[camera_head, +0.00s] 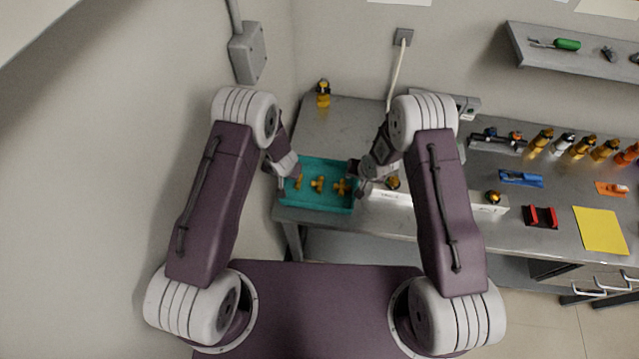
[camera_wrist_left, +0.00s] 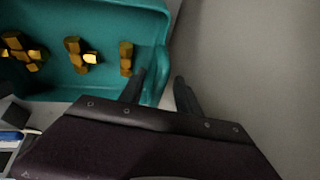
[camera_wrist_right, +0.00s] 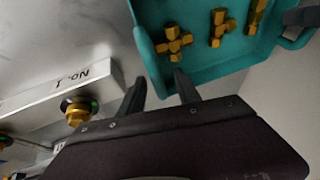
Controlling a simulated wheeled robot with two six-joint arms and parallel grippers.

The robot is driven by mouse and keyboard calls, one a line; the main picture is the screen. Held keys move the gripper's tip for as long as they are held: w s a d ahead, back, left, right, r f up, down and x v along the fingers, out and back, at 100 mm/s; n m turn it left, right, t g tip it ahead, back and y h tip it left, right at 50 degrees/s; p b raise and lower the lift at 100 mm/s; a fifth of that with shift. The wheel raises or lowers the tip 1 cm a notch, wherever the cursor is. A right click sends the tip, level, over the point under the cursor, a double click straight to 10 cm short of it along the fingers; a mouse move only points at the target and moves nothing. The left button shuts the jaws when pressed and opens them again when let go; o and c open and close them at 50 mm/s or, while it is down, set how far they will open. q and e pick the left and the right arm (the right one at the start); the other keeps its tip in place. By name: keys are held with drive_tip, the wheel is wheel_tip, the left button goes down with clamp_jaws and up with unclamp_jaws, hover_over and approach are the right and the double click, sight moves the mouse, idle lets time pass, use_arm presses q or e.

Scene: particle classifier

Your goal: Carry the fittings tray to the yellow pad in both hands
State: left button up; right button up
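The teal fittings tray (camera_head: 318,204) sits at the left end of the workbench with three brass fittings (camera_head: 318,184) in it. The fittings also show in the left wrist view (camera_wrist_left: 80,56) and right wrist view (camera_wrist_right: 172,42). My left gripper (camera_head: 283,181) is at the tray's left end; its fingers (camera_wrist_left: 160,90) are apart, on either side of the end wall. My right gripper (camera_head: 361,181) is at the right end; its fingers (camera_wrist_right: 160,88) are apart, with the end wall between them. The yellow pad (camera_head: 600,231) lies far right on the bench.
Between tray and pad are white blocks with brass knobs (camera_head: 490,208), a red-and-black holder (camera_head: 541,217) and a blue tool (camera_head: 521,179). Several bottles (camera_head: 582,147) stand along the back. A yellow-black object (camera_head: 323,94) stands behind the tray. The wall is close on the left.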

use_arm(q)
drive_tip(key=shift+d, duration=0.1)
drive_tip(key=c, duration=0.9)
use_arm(e)
drive_tip(key=c, duration=0.9)
use_arm(q)
clamp_jaws()
use_arm(e)
clamp_jaws()
use_arm(q)
drive_tip(key=shift+r, duration=0.1)
